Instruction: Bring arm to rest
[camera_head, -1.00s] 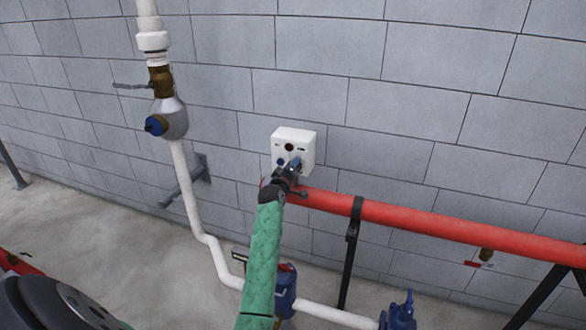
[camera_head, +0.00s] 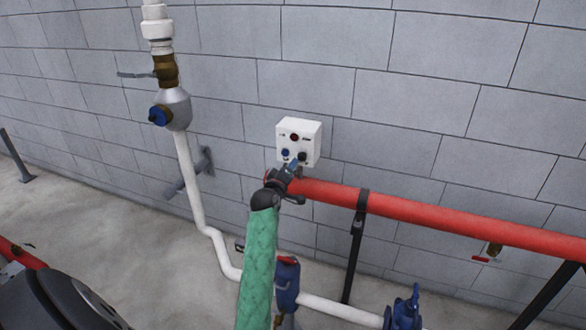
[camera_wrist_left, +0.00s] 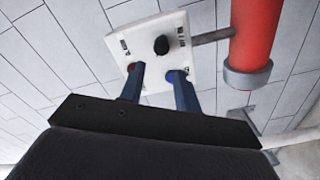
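My left gripper (camera_head: 290,171) is at the end of my green-sleeved arm, just below and in front of a white control box (camera_head: 312,138) on the wall. The box carries a red light, a blue button and a black knob. In the left wrist view the two blue fingers (camera_wrist_left: 158,72) stand apart with nothing held between them. The white box (camera_wrist_left: 150,30) lies beyond the fingertips, its black knob (camera_wrist_left: 161,45) showing between them. The fingertips overlap the box's edge in that view; I cannot tell whether they touch it. My right gripper is not in view.
A red pipe (camera_head: 430,212) runs along the wall to the right, close to my left gripper, on black supports (camera_head: 355,250). A white pipe (camera_head: 190,190) with a valve descends on the left. A blue valve (camera_head: 287,285) stands beside my forearm.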

